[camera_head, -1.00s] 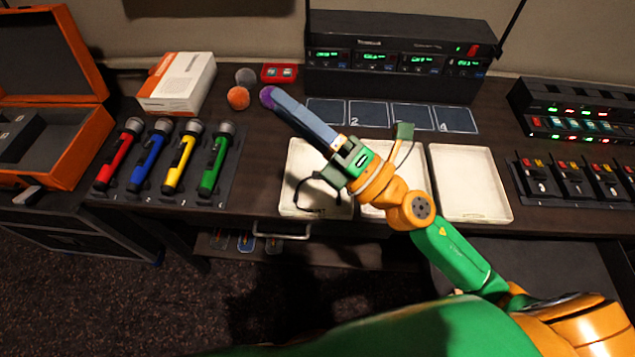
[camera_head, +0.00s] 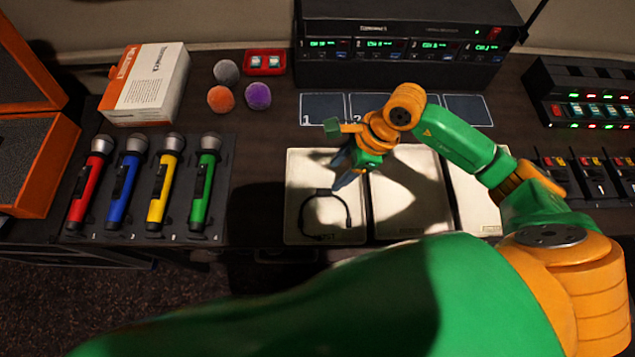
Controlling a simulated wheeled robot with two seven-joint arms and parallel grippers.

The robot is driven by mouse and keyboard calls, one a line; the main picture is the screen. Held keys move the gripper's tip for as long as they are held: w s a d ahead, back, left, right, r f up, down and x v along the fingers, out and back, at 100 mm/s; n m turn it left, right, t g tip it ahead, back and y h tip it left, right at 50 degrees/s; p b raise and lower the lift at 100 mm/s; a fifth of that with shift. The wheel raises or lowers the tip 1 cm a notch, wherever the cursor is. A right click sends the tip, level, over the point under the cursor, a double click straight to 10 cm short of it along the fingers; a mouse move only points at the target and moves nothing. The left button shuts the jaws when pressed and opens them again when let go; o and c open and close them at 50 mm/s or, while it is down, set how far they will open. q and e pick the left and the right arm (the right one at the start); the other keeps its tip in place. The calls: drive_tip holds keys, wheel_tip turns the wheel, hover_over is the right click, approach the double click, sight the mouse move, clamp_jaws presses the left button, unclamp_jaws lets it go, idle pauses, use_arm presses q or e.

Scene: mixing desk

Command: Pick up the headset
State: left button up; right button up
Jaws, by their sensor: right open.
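The headset (camera_head: 308,219) is a thin black band with a small boom. It lies in the left white tray (camera_head: 296,170). My right gripper (camera_head: 342,183) points down over the right side of that tray, above and to the right of the headset. It is open and holds nothing that I can see. Its fingertips are small and dark here, and I cannot tell whether they touch the headset. My left gripper is not in view.
Two more white trays, the middle one (camera_head: 404,222) and the right one (camera_head: 480,222), stand to the right, partly behind my arm. Several coloured microphones (camera_head: 163,185) lie at left. Foam balls (camera_head: 227,73) and a receiver rack (camera_head: 405,50) stand at the back.

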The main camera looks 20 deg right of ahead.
sight(326, 191)
drive_tip(key=shift+s+a+f+p, duration=0.4)
drive_tip(key=shift+s+a+f, duration=0.05)
drive_tip(key=shift+s, duration=0.15)
drive_tip(key=shift+s+a+f+p, duration=0.4)
drive_tip(key=shift+s+a, duration=0.05)
drive_tip(key=shift+s, duration=0.15)
drive_tip(key=x, duration=0.2)
drive_tip(key=shift+w+f, duration=0.15)
drive_tip(key=shift+f, duration=0.2)
drive_tip(key=shift+w+f, duration=0.2)
drive_tip(key=shift+w, duration=0.2)
drive_tip(key=shift+s+r, duration=0.15)
drive_tip(key=shift+s, duration=0.1)
clamp_jaws()
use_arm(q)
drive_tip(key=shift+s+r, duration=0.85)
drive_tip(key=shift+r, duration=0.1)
use_arm(e)
drive_tip(key=shift+w, duration=0.15)
